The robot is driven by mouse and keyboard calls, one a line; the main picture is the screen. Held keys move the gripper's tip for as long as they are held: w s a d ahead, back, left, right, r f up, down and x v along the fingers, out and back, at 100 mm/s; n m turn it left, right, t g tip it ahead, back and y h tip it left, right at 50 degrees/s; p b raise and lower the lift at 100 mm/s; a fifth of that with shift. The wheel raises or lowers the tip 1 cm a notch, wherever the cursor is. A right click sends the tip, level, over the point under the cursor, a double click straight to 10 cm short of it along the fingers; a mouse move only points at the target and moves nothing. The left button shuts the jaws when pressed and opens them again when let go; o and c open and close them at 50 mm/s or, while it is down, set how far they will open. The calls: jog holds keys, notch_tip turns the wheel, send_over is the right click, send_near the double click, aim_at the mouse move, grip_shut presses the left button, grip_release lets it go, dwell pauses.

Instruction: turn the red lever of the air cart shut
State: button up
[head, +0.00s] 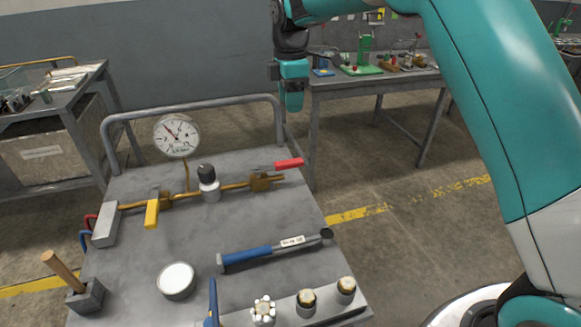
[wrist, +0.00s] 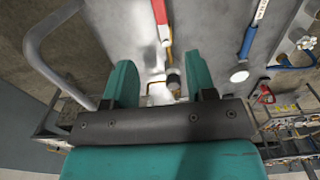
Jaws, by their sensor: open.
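The red lever (head: 289,164) sits on a brass valve (head: 262,181) at the right end of the air cart's (head: 240,220) pipe. It points right, roughly along the pipe. In the wrist view the red lever (wrist: 160,12) shows at the top, beyond the gap between my fingers. My gripper (head: 292,100) is open and empty, raised above the cart's far right corner, apart from the lever. In the wrist view my gripper's (wrist: 161,82) two teal fingers stand wide apart. A yellow lever (head: 152,213) on the pipe's left valve points across the pipe.
A pressure gauge (head: 176,135) and a black-topped knob (head: 207,175) stand along the pipe. A grey rail (head: 200,108) rises at the cart's back edge. A blue-handled wrench (head: 250,255) lies in front. A workbench (head: 375,80) stands behind; floor at right is clear.

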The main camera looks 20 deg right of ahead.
aim_at(290, 161)
jog(key=f, duration=0.9)
jog(key=f+p, duration=0.1)
jog(key=f, duration=0.7)
jog(key=shift+w+f, duration=0.2)
jog(key=shift+f, duration=0.15)
grip_shut()
